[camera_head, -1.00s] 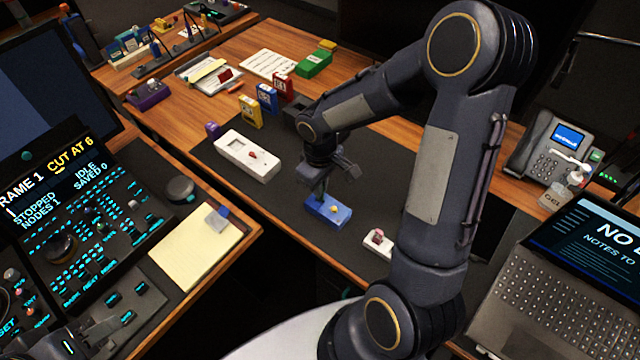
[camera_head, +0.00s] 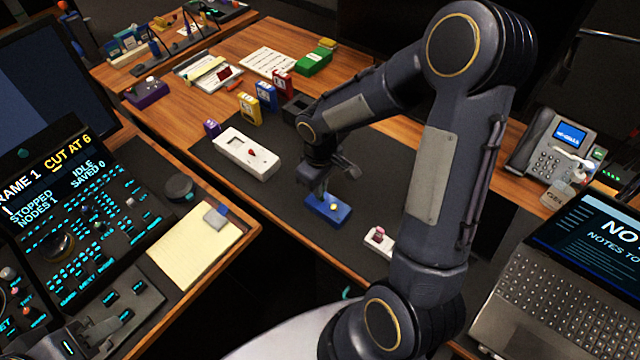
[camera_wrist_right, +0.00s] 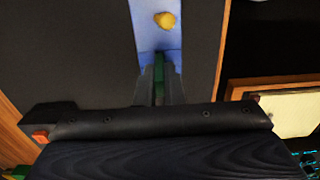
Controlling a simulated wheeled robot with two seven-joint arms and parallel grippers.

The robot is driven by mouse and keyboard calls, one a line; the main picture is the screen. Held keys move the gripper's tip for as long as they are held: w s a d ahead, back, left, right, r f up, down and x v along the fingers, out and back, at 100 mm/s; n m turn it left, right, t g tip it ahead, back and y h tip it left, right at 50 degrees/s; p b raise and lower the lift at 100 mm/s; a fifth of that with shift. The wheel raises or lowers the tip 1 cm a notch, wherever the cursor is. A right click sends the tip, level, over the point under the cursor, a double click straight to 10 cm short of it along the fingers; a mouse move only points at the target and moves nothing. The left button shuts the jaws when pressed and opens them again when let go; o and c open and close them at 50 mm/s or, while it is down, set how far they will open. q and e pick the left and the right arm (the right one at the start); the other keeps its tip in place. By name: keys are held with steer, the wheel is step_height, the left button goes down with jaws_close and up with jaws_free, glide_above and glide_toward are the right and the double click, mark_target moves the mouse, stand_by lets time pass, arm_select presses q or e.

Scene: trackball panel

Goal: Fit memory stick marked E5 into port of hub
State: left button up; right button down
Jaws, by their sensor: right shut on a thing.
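My right gripper (camera_wrist_right: 159,75) is shut on a narrow green stick (camera_wrist_right: 159,68), mostly hidden between its fingers in the right wrist view. Its marking cannot be read. The fingertips are at the near end of a blue block (camera_wrist_right: 148,33) with a yellow knob; whether the stick is in a port there is hidden. In the head view, the right gripper (camera_head: 322,187) points down at the left end of this blue block (camera_head: 328,210). I cannot tell for certain which box is the hub. My left gripper is not in view.
Yellow (camera_head: 250,109), blue (camera_head: 266,97) and red (camera_head: 283,84) labelled boxes stand behind. A small white block (camera_head: 379,246) with a pink piece lies to the right.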

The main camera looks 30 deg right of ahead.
steer(key=shift+f+b, duration=0.65)
steer(key=shift+f, duration=0.15)
steer(key=c, duration=1.5)
jaws_free()
step_height(320, 180, up, 8)
steer(key=shift+f, duration=0.1)
steer(key=shift+s, duration=0.1)
